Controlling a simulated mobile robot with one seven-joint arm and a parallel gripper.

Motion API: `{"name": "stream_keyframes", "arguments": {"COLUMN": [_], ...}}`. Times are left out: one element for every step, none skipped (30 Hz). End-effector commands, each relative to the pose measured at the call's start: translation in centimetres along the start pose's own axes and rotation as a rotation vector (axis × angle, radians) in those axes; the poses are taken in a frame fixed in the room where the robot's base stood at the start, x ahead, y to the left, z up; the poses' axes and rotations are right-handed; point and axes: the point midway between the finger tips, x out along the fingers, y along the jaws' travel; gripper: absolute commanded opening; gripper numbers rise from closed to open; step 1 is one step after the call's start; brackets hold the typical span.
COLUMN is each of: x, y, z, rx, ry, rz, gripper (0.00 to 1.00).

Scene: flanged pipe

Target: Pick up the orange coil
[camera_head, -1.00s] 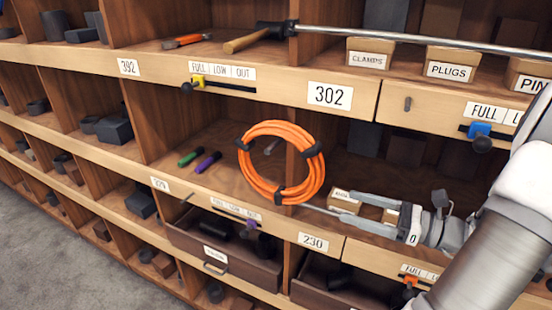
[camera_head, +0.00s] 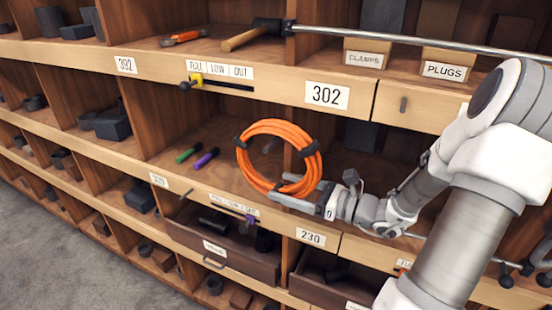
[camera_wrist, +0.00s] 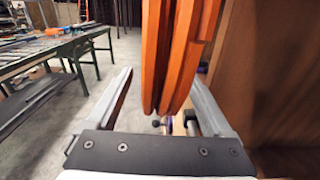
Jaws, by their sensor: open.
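The orange coil (camera_head: 252,158) is a ring of orange hose with black bands. It hangs upright at the front of the middle shelf, below the label 302. In the wrist view the coil (camera_wrist: 174,50) fills the upper middle, between my two fingers and nearer the right one. My gripper (camera_head: 290,190) is open at the coil's lower right side, with its fingers reaching around the coil's edge. In the wrist view my gripper (camera_wrist: 162,95) shows its fingers wide apart. Whether a finger touches the coil I cannot tell. What the coil hangs from is hidden.
A green marker (camera_head: 188,154) and a purple marker (camera_head: 206,158) lie on the shelf left of the coil. A wooden panel (camera_wrist: 275,80) stands close on the right in the wrist view. An open drawer (camera_head: 225,255) sits below. Boxes and a metal rail (camera_head: 400,40) are above.

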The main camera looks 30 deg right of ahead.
Motion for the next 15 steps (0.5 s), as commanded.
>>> {"name": "stream_keyframes", "arguments": {"x": [0.7,1.0,1.4,1.5,1.7,1.8,1.8,1.8,1.8,1.7,1.7,1.7,1.7,1.7,1.7], "y": [0.0,0.0,0.0,0.0,0.0,0.0,-0.1,-0.1,-0.1,-0.1,-0.1,-0.1,-0.1,-0.1,-0.1], "z": [0.1,0.1,0.1,0.1,0.1,0.0,0.0,0.0,0.0,0.0,0.0,0.0,0.0,0.0,0.0], "rx": [0.000,0.000,0.000,0.000,-0.001,-0.001,-0.001,-0.001,-0.001,-0.001,-0.001,-0.001,-0.001,-0.001,-0.001], "ry": [-0.001,0.000,0.000,0.000,0.000,0.000,0.000,0.000,0.000,0.000,0.000,0.000,0.000,0.000,0.000], "rz": [0.002,0.001,0.002,0.002,0.001,0.000,0.000,-0.001,-0.001,-0.001,-0.001,-0.001,-0.001,-0.001,-0.001], "gripper": [0.85,0.85,0.85,0.85,0.85,0.85,0.85,0.85,0.85,0.85,0.85,0.83,0.78,0.72,0.65]}}
